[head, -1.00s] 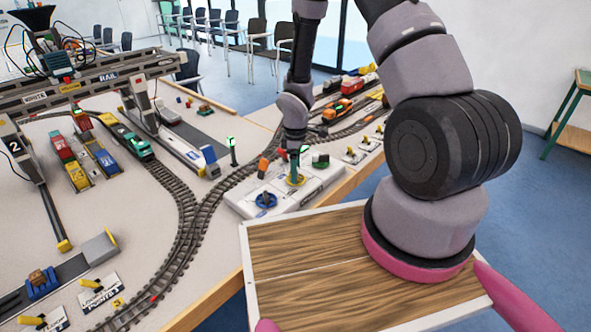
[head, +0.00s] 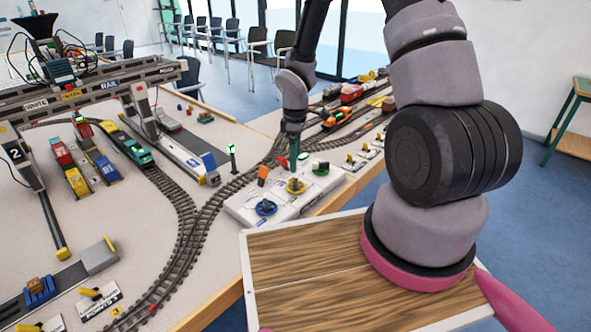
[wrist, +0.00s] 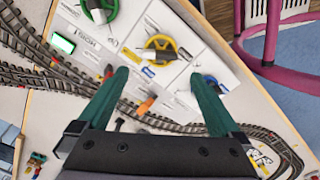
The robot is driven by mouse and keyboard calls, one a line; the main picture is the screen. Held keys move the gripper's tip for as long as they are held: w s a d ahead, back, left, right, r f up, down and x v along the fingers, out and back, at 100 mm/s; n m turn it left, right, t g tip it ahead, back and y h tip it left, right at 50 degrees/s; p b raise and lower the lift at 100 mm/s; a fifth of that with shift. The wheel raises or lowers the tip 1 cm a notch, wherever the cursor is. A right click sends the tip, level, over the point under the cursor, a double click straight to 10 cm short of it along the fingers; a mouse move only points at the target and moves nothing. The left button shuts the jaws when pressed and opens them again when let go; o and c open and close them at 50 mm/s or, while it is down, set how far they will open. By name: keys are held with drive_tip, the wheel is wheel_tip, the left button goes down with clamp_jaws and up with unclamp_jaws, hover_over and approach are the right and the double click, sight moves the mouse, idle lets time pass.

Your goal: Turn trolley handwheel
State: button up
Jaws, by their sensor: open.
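A white control panel (head: 240,213) carries three handwheels: blue (head: 265,207) nearest, yellow (head: 296,186) in the middle and green (head: 320,169) farthest. I cannot read which label names the trolley. My gripper (head: 294,164) is above the panel, by the yellow wheel in the head view. In the wrist view, its two green fingers (wrist: 159,75) are apart with nothing held. The yellow wheel (wrist: 147,55) lies just beyond the gap between the fingertips. The green wheel (wrist: 88,6) is at upper left; the blue wheel (wrist: 212,82) is by the right fingertip, partly hidden.
Curved track (head: 186,235) runs left of the panel. A gantry crane (head: 100,82) stands over toy wagons (head: 72,170) at the left. A wood-topped tray (head: 300,270) is in front, below my arm. A lit green signal (head: 232,152) stands behind the panel.

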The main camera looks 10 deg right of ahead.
drive_tip(key=shift+r, duration=1.45)
drive_tip(key=shift+c, duration=0.3)
